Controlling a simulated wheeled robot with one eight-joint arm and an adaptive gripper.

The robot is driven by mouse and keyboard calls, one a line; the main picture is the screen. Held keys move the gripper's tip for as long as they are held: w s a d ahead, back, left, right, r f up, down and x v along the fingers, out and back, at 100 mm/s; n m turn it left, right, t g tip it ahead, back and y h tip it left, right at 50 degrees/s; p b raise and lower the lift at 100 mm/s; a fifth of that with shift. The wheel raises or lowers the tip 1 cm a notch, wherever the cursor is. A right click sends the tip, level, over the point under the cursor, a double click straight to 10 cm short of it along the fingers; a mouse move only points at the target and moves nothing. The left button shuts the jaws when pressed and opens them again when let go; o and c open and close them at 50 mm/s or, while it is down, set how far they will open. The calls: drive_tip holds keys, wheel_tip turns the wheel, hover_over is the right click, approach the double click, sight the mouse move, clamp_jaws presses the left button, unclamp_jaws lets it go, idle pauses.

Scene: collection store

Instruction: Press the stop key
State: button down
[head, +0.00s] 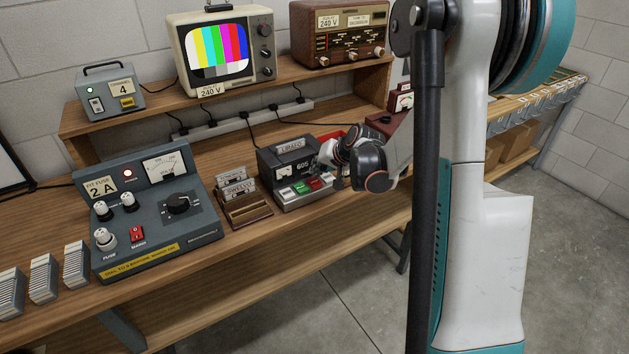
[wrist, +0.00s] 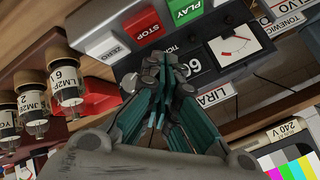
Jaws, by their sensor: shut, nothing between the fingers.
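The tape player (head: 288,160) stands on the bench with a row of keys along its front. The red stop key (head: 314,183) sits between the green play key and a white key, and it also shows in the wrist view (wrist: 140,20), lettered STOP. In the wrist view the green PLAY key (wrist: 185,10) is to its right and the white ZERO key (wrist: 107,42) to its left. My gripper (head: 329,153) is shut and empty, close to the player's right front. In the wrist view its fingertips (wrist: 165,68) appear below the stop key; contact cannot be told.
A television (head: 222,50) and a radio (head: 338,30) are on the shelf above. Several labelled valves (wrist: 65,85) are close by in the wrist view.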

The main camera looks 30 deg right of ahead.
drive_tip(key=shift+r+p, duration=1.05)
drive_tip(key=shift+r, duration=0.9)
drive_tip(key=shift+a, duration=0.1)
